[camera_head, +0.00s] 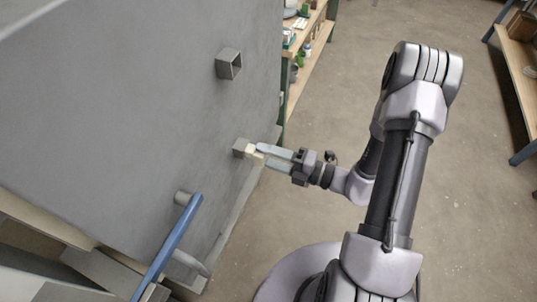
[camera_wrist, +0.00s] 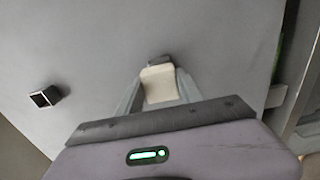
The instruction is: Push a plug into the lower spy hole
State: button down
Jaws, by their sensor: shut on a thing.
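The grey kiln wall (camera_head: 130,90) carries two square tube spy holes. The upper spy hole (camera_head: 229,63) sticks out with its dark opening empty; a square tube with a dark opening (camera_wrist: 45,97) also shows at the left in the wrist view. The lower spy hole (camera_head: 240,146) is a short square tube, and it shows behind the plug in the wrist view (camera_wrist: 158,60). My gripper (camera_head: 262,153) is shut on a cream plug (camera_head: 252,153), which sits at the lower tube's mouth. In the wrist view the plug (camera_wrist: 159,85) lies between the fingers; its depth inside the tube is hidden.
A blue handle bar (camera_head: 172,240) stands out from the wall at lower left. A shelf (camera_head: 305,55) with several small items is behind the wall's far edge. A wooden bench (camera_head: 515,75) stands at right. The floor (camera_head: 320,140) between is clear.

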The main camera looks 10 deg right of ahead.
jog(key=shift+w+a, duration=0.1)
jog(key=shift+a, duration=0.05)
jog(key=shift+w+a, duration=0.3)
jog(key=shift+a, duration=0.1)
dwell(0.4)
jog(key=shift+w+a+p, duration=0.25)
jog(key=shift+a+p, duration=0.1)
jog(key=c, duration=0.7)
grip_release()
jog(key=shift+o, duration=0.2)
jog(key=shift+o, duration=1)
